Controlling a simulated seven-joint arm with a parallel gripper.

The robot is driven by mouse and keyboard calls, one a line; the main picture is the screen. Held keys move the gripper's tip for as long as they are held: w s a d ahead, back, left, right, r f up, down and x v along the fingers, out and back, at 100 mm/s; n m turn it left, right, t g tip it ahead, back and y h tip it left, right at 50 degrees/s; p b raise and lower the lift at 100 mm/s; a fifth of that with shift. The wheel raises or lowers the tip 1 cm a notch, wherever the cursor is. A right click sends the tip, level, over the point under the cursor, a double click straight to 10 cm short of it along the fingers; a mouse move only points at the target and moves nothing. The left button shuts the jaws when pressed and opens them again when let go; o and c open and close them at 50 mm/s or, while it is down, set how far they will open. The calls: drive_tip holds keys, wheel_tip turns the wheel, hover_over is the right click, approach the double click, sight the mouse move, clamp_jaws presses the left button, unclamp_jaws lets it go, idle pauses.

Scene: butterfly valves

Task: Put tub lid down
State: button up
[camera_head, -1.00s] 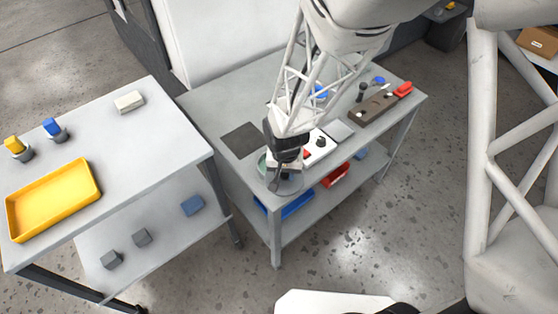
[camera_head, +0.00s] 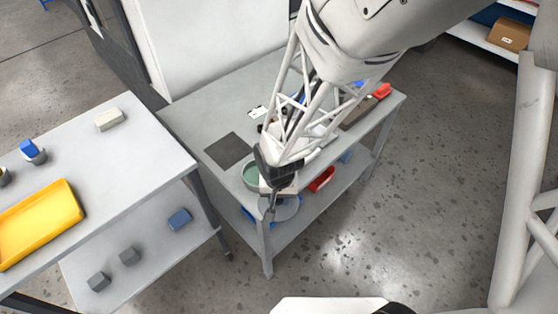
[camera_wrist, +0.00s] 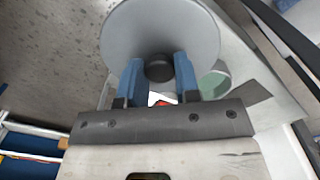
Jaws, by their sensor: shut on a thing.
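The tub lid is a round grey disc with a dark knob; it fills the top middle of the wrist view (camera_wrist: 200,30). My gripper (camera_wrist: 159,75) has its two blue fingers shut on the lid's knob. In the head view the lid (camera_head: 287,210) shows below my gripper (camera_head: 272,195), at the front edge of the far workbench. A round green tub (camera_head: 249,174) stands on that bench, just left of my gripper and partly hidden by it. It also shows right of the fingers in the wrist view (camera_wrist: 213,83).
A dark square mat (camera_head: 229,150) lies on the workbench (camera_head: 200,125) behind the tub. My arm hides much of the bench's middle. A separate table at left holds a yellow tray (camera_head: 72,200).

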drive_tip(key=shift+w, duration=0.1)
idle(0.3)
drive_tip(key=r, duration=0.2)
hover_over(229, 150)
drive_tip(key=shift+w+a+f, duration=0.1)
drive_tip(key=shift+f, duration=0.05)
drive_tip(key=shift+f, duration=0.1)
drive_tip(key=shift+f, duration=3.05)
drive_tip(key=shift+f, duration=1.85)
drive_tip(key=shift+f, duration=0.15)
